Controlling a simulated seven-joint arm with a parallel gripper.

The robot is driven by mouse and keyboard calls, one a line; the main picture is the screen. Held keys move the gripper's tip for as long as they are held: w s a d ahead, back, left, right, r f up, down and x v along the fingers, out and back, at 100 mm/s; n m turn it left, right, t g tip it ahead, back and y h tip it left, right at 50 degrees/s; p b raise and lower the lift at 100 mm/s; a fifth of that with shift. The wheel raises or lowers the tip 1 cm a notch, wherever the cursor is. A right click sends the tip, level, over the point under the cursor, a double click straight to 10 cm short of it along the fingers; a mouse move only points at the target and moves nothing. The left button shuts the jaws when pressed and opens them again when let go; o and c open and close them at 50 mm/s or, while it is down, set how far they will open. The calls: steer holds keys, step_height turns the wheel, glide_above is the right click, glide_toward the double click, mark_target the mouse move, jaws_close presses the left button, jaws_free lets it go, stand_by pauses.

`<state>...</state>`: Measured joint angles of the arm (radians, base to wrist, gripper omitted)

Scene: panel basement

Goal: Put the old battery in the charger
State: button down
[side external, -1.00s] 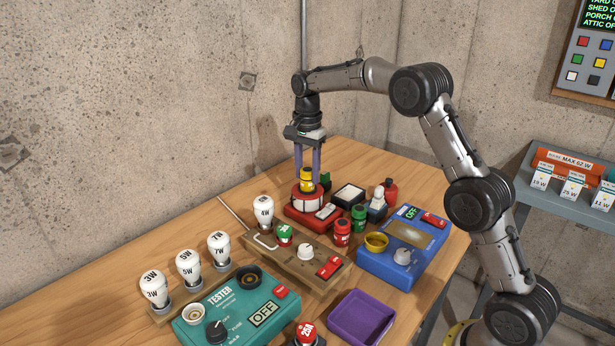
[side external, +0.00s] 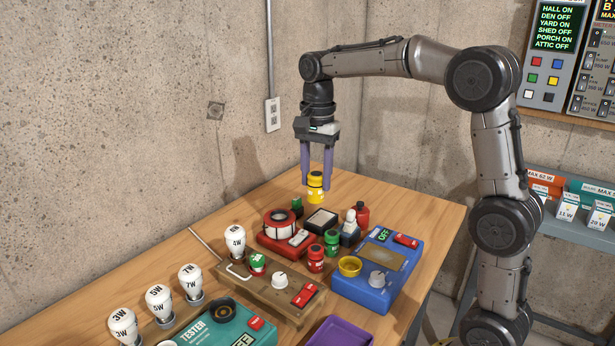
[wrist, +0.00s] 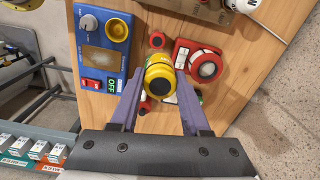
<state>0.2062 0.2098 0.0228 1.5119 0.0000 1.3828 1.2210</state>
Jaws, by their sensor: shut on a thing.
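My gripper (side external: 316,187) points down, shut on a yellow battery-like cylinder (side external: 316,196) with dark bands. It holds the cylinder upright in the air, behind and above the red unit. In the wrist view the yellow cylinder (wrist: 159,75) sits between the purple fingers. The red unit (side external: 270,243) has a round, white-sided top that looks empty. A blue unit (side external: 352,292) has a yellow cup (side external: 349,266), a grey knob and a display reading OFF. No readable label tells which unit is the charger. A red cylinder (side external: 316,258) and a green one (side external: 332,241) stand between the units.
A purple tray (side external: 340,334) lies in front. A dark box (side external: 321,220) and a red bottle (side external: 362,213) stand near the held cylinder. The table's back right is clear.

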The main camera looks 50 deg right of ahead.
steer(key=shift+s+a+f, duration=0.15)
steer(key=shift+s+f, duration=1.5)
steer(key=shift+f, duration=0.4)
steer(key=shift+s+a+f, duration=0.2)
steer(key=shift+s+f, duration=1.5)
steer(key=shift+f, duration=0.4)
steer(key=shift+s+a+f, duration=0.15)
steer(key=shift+s+f, duration=1.5)
steer(key=shift+f, duration=0.4)
steer(key=shift+f, duration=0.55)
steer(key=c, duration=0.7)
jaws_free()
steer(key=shift+o, duration=0.2)
step_height(320, 180, up, 11)
